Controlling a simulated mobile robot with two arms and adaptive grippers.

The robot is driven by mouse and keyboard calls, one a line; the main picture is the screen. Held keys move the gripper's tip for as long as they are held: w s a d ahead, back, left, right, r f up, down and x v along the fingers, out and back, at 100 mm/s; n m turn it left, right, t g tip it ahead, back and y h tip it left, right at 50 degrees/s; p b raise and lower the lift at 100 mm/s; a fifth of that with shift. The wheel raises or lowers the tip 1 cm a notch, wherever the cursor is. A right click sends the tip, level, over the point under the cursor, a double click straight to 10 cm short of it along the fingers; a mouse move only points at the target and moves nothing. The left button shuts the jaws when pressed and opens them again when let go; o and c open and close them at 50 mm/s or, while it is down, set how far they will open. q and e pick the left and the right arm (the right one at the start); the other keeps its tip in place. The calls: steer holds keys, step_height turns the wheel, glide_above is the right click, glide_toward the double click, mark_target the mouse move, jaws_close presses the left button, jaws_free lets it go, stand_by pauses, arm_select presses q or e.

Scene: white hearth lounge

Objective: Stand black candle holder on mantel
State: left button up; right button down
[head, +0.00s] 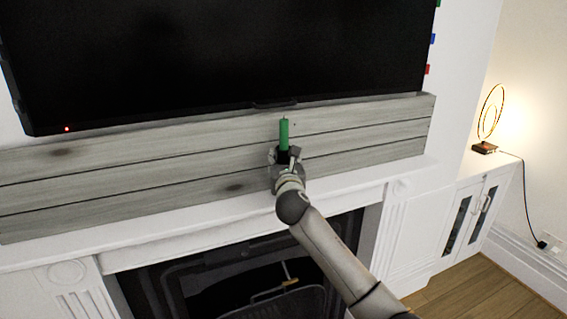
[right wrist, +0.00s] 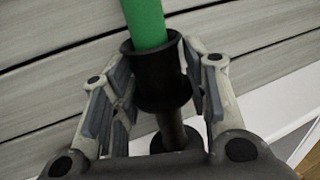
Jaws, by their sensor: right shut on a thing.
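The black candle holder (right wrist: 160,78) is between the fingers of my right gripper (right wrist: 157,85) in the right wrist view, with a green candle (right wrist: 143,22) standing in its cup. Its stem and round base show lower down, partly hidden by the gripper. In the head view, my right gripper (head: 285,158) is shut on the holder, and the green candle (head: 284,133) rises upright above it. The white mantel (head: 180,220) runs below, in front of grey planks. I cannot tell whether the holder's base touches the mantel. My left gripper is not in view.
A large black television (head: 220,60) hangs above the grey plank panel (head: 120,170). The mantel looks bare on both sides of my gripper. The dark fireplace opening (head: 230,275) lies below. A lit lamp (head: 487,125) stands on a white cabinet at right.

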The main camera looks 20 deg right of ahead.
steer(key=shift+w+d+r, duration=0.1)
steer(key=shift+w+r, duration=0.05)
steer(key=shift+w, duration=0.35)
steer(key=shift+w+f, duration=0.15)
steer(key=shift+f, duration=0.65)
steer(key=shift+f, duration=0.15)
steer(key=c, duration=0.8)
jaws_free()
steer(key=shift+s, duration=0.2)
steer(key=b+v, duration=0.1)
steer(key=v, duration=1.1)
